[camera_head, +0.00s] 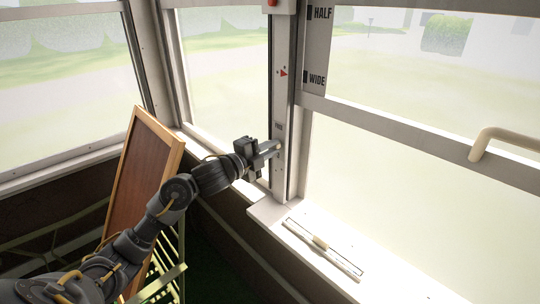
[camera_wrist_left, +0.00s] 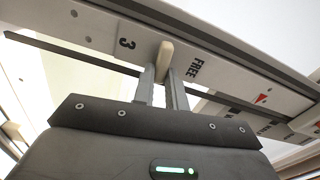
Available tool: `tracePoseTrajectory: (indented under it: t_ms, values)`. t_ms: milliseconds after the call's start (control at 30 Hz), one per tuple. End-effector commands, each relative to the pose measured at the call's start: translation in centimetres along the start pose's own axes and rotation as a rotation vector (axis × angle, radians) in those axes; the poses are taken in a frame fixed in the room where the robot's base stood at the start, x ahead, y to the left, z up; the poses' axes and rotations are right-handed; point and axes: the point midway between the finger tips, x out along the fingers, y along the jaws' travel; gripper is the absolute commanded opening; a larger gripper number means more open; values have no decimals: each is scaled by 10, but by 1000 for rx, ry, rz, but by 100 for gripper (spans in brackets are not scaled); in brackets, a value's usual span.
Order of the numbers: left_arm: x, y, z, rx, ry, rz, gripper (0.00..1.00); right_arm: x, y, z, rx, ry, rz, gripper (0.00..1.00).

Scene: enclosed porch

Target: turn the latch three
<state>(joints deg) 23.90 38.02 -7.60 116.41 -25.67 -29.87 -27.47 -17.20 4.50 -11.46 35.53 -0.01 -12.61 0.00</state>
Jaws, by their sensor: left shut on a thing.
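The latch marked 3 is a small cream lever, seen in the left wrist view (camera_wrist_left: 166,50) between a "3" label and the word "FREE" on the white window post (camera_head: 285,95). In the head view my left gripper (camera_head: 275,148) reaches the lower part of this post. In the left wrist view its two grey fingers (camera_wrist_left: 164,72) are closed around the latch lever, one on each side. The lever's base is partly hidden by the fingers. My right gripper is not in view.
A sign with "HALF" and "WIDE" (camera_head: 317,50) hangs beside the post. A cream handle (camera_head: 500,140) is on the right window's rail. A framed brown board (camera_head: 145,180) leans behind my left arm. A flat fitting (camera_head: 322,248) lies on the sill.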

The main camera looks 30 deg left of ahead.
Motion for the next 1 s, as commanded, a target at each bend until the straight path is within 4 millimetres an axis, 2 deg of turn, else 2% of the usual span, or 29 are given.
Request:
tracePoseTrajectory:
  t_ms: [33, 300, 867, 900, 1000]
  values:
    - [0, 3, 0, 27, 2, 0, 0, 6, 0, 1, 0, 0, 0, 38]
    - [0, 3, 0, 124, 1, 1, 0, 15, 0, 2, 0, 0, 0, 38]
    - [0, 3, 0, 153, 2, 3, 0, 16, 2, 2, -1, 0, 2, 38]
    - [0, 3, 0, 152, 2, 3, 16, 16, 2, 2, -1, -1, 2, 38]
    - [0, 3, 0, 152, 1, 2, 29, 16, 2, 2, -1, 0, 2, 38]
